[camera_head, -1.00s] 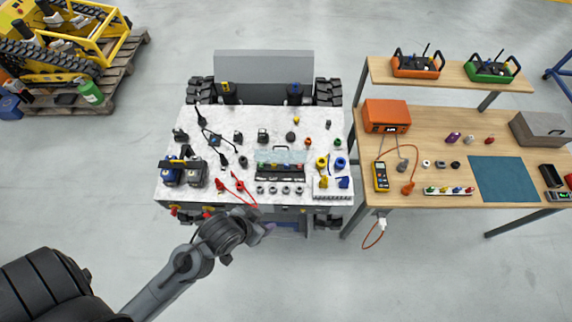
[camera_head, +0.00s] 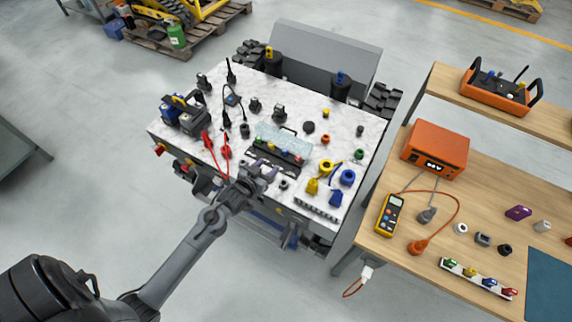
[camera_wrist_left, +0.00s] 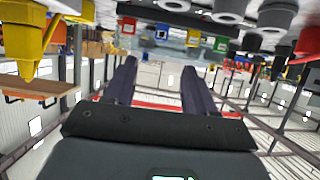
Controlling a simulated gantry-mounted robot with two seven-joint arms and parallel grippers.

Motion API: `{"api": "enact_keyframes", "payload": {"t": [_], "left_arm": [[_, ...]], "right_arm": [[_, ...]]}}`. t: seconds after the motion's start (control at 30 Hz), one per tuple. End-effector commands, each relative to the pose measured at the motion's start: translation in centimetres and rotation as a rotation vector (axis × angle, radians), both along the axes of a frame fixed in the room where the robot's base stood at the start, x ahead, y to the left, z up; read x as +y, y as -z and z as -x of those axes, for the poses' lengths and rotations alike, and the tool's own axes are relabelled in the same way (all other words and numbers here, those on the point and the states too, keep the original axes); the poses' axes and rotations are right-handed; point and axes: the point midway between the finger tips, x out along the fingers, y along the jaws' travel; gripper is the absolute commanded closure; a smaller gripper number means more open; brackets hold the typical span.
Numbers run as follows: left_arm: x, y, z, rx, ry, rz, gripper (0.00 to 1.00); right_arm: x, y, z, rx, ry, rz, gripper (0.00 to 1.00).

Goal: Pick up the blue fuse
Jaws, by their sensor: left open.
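A black fuse holder (camera_head: 268,159) on the marble-topped carrier (camera_head: 205,128) bears a row of small coloured fuses, with a clear cover behind it. The blue fuse (camera_head: 284,152) sits in this row beside the red one at the right end. It also shows near the top of the left wrist view (camera_wrist_left: 162,32), between a red and a yellowish fuse. My left gripper (camera_head: 262,170) is open and empty at the front of the holder. Its two fingers (camera_wrist_left: 159,75) point toward the row, apart from the blue fuse. My right gripper is in neither view.
Red probes (camera_head: 224,151) lie left of the holder. Yellow (camera_head: 312,186) and blue (camera_head: 336,198) connectors stand right of it. The wooden bench (camera_head: 438,220) holds a multimeter (camera_head: 389,214) and a white strip (camera_head: 460,274) with similar coloured pieces.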

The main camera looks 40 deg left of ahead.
Motion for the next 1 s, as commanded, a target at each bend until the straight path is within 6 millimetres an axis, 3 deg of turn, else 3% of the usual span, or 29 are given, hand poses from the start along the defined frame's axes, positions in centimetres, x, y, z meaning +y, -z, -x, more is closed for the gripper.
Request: {"api": "enact_keyframes", "payload": {"t": [0.03, 0.13, 0.5, 0.77, 1.0], "left_arm": [[0.1, 0.5, -0.5, -0.011, 0.0, -0.001, 0.45], [0.1, 0.6, -1.2, -0.021, 0.0, -0.001, 0.45], [0.6, 2.1, -5.4, -0.024, 0.001, 0.0, 0.45], [0.8, 2.6, -6.7, -0.025, 0.001, -0.001, 0.45], [1.2, 4.0, -9.3, -0.024, 0.001, 0.0, 0.45]], "right_arm": [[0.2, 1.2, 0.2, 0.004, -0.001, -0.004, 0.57], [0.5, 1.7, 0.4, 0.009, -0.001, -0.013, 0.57], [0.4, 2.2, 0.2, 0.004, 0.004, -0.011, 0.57], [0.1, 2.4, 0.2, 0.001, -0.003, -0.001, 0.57], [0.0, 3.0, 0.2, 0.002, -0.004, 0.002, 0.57]]}}
